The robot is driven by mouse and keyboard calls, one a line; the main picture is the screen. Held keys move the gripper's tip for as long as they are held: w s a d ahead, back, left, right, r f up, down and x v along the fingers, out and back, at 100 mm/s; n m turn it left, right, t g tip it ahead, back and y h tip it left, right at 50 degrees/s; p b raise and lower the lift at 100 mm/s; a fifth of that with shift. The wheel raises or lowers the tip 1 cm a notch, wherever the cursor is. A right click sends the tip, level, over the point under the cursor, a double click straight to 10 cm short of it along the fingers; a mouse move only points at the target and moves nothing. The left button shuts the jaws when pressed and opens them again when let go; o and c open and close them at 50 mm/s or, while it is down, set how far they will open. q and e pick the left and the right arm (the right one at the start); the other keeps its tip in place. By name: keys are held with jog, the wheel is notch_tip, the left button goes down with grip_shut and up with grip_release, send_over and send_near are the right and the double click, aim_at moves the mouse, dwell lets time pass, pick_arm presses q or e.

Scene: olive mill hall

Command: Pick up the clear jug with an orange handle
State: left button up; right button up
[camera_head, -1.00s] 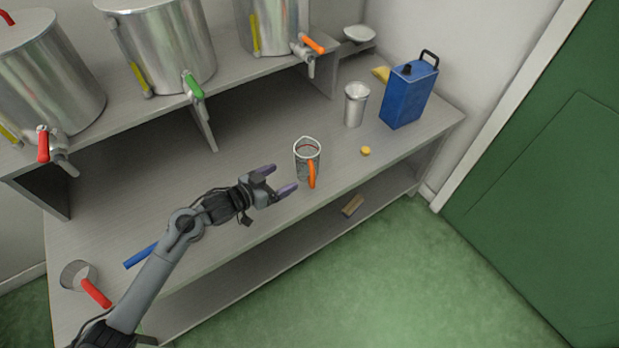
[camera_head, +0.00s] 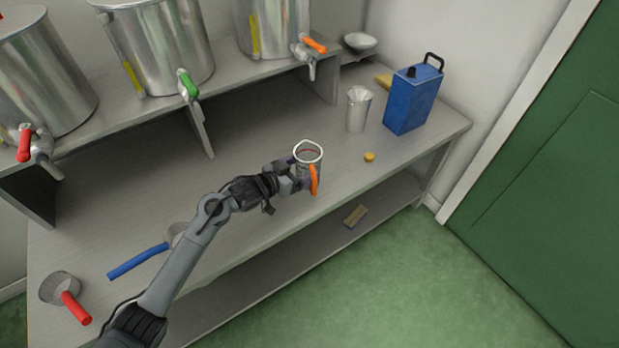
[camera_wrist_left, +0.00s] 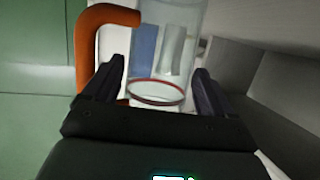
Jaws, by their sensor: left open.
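The clear jug (camera_head: 309,154) with an orange handle (camera_head: 314,180) stands upright on the grey bench, near its front edge. My left gripper (camera_head: 297,176) is at the jug's left side with its jaws open, one finger partly hidden behind the jug. In the left wrist view the jug (camera_wrist_left: 170,50) stands ahead between the two open fingers of my left gripper (camera_wrist_left: 156,85), with a red ring low inside it. The orange handle (camera_wrist_left: 88,50) shows at the left there, outside the left finger. Whether the fingers touch the jug I cannot tell. My right gripper is not in view.
On the bench (camera_head: 260,215) stand a metal cup (camera_head: 358,112), a blue canister (camera_head: 411,98) and a small yellow cap (camera_head: 369,156). A red-handled pan (camera_head: 60,288) and a blue-handled one (camera_head: 138,262) lie at the left. Metal tanks (camera_head: 160,45) with taps stand on the raised shelf behind.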

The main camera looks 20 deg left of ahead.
pick_arm(q)
jog(key=shift+b+x, duration=0.3)
jog(key=shift+x, duration=0.7)
jog(key=shift+r, duration=0.1)
jog(key=c, duration=0.7)
